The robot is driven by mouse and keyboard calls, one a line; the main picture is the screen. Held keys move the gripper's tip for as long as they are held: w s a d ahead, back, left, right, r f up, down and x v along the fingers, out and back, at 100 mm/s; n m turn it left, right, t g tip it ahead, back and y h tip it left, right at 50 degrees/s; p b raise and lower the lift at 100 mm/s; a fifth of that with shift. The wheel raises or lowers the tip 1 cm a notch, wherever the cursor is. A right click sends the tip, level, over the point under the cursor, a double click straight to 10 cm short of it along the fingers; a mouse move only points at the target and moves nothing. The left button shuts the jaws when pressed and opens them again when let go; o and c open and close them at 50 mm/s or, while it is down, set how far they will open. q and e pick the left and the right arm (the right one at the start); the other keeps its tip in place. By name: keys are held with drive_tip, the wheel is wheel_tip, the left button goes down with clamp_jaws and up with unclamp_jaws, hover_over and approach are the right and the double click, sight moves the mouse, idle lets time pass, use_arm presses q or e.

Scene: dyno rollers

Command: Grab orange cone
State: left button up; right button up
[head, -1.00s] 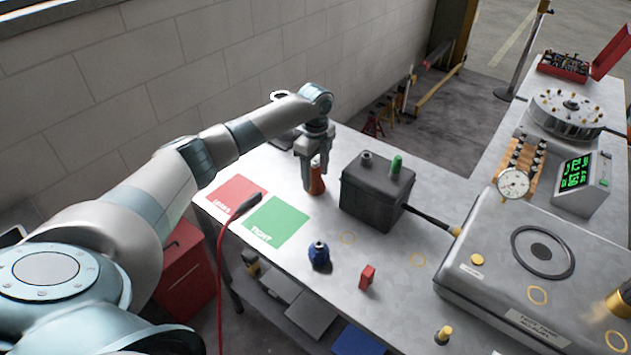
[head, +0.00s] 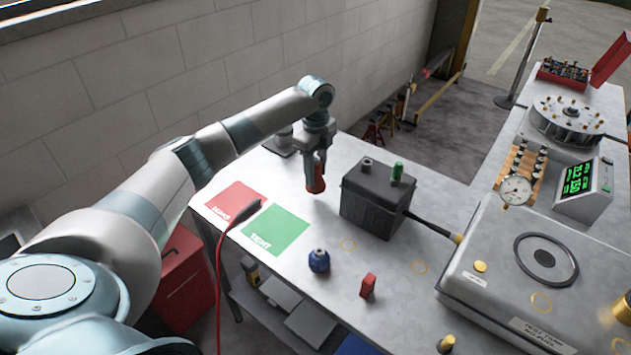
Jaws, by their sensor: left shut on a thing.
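The orange cone (head: 316,184) is a small reddish-orange piece held between the fingers of my left gripper (head: 315,174). The gripper points down and is shut on it, with the fingers covering part of the cone. The cone appears a little above the metal table, left of the dark grey box (head: 372,205). My right gripper is not in view.
A red mat (head: 236,199) and a green mat (head: 275,231) lie on the table's left side. A blue knobbed piece (head: 319,261) and a red block (head: 368,285) stand nearer. The grey box carries a green cylinder (head: 397,171). A large grey machine (head: 510,265) fills the right.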

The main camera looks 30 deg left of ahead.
sight(316, 162)
use_arm(q)
wheel_tip(316, 162, up, 5)
drive_tip(key=shift+r+b, duration=0.2)
drive_tip(key=shift+b, duration=0.55)
drive_tip(key=shift+r, duration=0.65)
